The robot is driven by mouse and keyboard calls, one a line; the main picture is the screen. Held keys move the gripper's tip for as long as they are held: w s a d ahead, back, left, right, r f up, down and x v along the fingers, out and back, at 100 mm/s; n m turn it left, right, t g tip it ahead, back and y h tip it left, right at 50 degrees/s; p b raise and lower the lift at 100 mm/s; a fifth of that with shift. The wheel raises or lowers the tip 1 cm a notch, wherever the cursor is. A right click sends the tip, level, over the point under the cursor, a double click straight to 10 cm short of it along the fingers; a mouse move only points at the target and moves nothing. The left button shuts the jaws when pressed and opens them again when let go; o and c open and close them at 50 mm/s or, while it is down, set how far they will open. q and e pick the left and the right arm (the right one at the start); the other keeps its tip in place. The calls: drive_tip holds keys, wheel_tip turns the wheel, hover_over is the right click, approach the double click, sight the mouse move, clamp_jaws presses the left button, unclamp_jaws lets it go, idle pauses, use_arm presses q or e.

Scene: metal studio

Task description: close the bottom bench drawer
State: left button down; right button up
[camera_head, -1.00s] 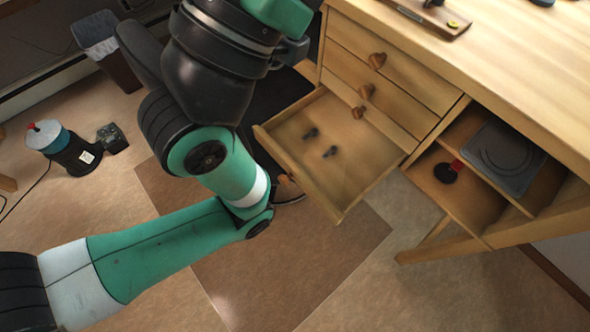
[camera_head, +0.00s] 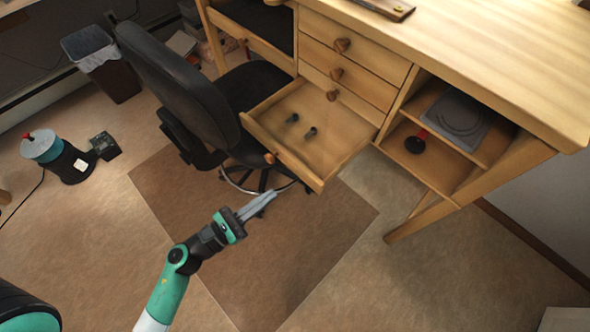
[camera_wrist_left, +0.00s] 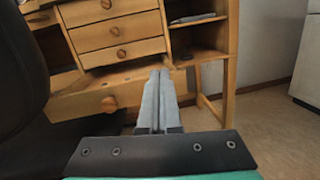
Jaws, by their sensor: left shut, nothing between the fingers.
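The bottom bench drawer (camera_head: 350,148) is pulled out, with two small dark objects (camera_head: 310,132) lying in it. Its wooden front also shows in the left wrist view (camera_wrist_left: 75,107), with a round knob (camera_wrist_left: 109,104). My left gripper (camera_head: 272,196) is shut and empty, in front of the drawer front and apart from it in the head view. In the left wrist view its closed fingers (camera_wrist_left: 160,75) point toward the bench and overlap the right end of the drawer front; contact cannot be told. My right gripper is in neither view.
A black office chair (camera_head: 185,85) stands left of the open drawer, close to it. The wooden bench (camera_head: 480,50) has closed drawers above and open shelves (camera_head: 455,165) to the right. A bin (camera_head: 115,80) stands at the back left.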

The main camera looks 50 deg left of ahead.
sight(299, 168)
use_arm(q)
drive_tip(key=s+a+f+n+g+y, duration=0.1)
drive_tip(key=s+f+n+y, duration=0.2)
drive_tip(key=s+f, duration=0.1)
drive_tip(key=shift+h, duration=0.3)
drive_tip(key=w, duration=1.3)
drive_tip(key=shift+a+r, duration=0.15)
drive_tip(key=shift+a, duration=0.2)
drive_tip(key=shift+w, duration=0.45)
